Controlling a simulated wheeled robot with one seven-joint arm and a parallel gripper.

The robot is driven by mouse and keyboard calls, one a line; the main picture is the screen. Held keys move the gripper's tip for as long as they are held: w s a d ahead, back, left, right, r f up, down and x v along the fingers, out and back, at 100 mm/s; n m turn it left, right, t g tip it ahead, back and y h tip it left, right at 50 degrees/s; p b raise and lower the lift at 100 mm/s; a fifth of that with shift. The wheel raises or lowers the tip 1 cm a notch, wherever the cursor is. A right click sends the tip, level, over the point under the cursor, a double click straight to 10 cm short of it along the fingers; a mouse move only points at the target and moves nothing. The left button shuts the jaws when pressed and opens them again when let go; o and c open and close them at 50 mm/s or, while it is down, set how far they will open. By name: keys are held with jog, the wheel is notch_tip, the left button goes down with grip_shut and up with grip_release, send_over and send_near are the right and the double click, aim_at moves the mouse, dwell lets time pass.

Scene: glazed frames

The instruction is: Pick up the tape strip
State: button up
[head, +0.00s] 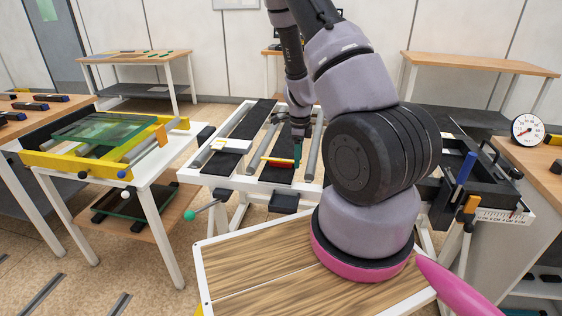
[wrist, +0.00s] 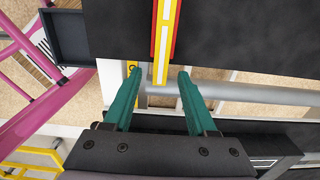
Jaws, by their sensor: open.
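The tape strip (wrist: 166,38) looks like a narrow yellow strip with a white middle line and red edges. In the wrist view it runs down from the top edge, over a black surface, and its near end lies between my fingertips. In the head view the strip (head: 277,160) is a small red and yellow bar on a black band of the middle table. My gripper (wrist: 159,76) is open, with one teal finger on each side of the strip's near end and a gap on both sides. In the head view my gripper (head: 297,154) is at the strip's right end.
The middle table has a white frame (head: 232,180), black bands and a grey roller (head: 314,150). A dark tray (head: 284,202) hangs at its front edge. A yellow frame with a glass pane (head: 105,130) stands on the left table. A dial gauge (head: 526,130) stands at the right.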

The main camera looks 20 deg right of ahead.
grip_shut()
notch_tip(320, 180, up, 14)
jog(key=shift+r, duration=0.25)
dwell(0.9)
dwell(0.3)
